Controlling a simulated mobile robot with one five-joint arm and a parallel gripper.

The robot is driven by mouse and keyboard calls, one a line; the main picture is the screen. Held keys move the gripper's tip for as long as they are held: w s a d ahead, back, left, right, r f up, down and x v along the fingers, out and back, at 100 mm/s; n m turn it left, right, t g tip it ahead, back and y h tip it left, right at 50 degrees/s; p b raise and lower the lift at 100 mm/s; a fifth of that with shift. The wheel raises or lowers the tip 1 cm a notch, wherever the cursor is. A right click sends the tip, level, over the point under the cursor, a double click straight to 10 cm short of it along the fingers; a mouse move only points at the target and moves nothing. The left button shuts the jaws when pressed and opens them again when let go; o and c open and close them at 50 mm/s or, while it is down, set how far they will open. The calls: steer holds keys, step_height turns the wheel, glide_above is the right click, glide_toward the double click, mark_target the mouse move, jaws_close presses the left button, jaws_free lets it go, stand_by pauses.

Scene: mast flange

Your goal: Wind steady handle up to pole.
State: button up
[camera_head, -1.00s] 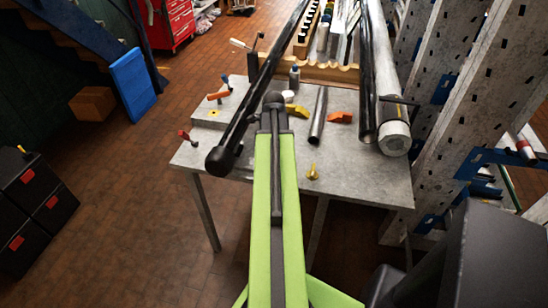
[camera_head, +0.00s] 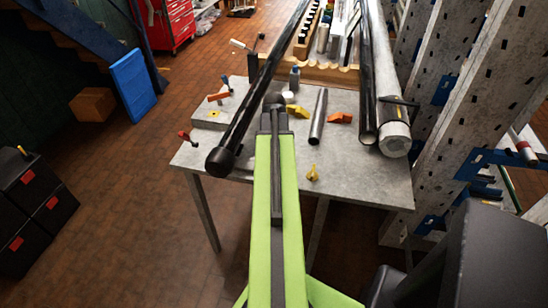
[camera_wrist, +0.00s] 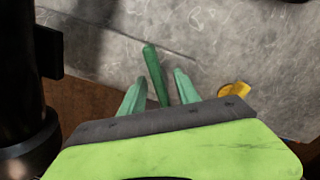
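A dark green rod-like handle (camera_wrist: 153,72) shows in the wrist view near the table's front edge. In the head view my arm hides that spot. My gripper (camera_wrist: 158,80) is over it with two teal fingers spread, one on each side, and gaps show between them and the handle. I cannot tell how far above the table the fingers are. The black pole (camera_head: 248,110) slants across the left of the table, its capped near end past the front edge. It also stands at the left of the wrist view (camera_wrist: 15,75). My gripper's fingers are hidden in the head view.
On the grey table (camera_head: 370,185) lie a yellow handle (camera_head: 313,173), a red handle (camera_head: 185,137), orange (camera_head: 340,118) and yellow (camera_head: 297,111) pieces and a steel tube (camera_head: 318,117). Larger pipes (camera_head: 392,125) and a perforated rack (camera_head: 480,100) flank the right.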

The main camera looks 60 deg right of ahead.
step_height(320, 180, up, 5)
steer(key=p, duration=0.5)
steer(key=shift+r, duration=0.15)
stand_by(0.3)
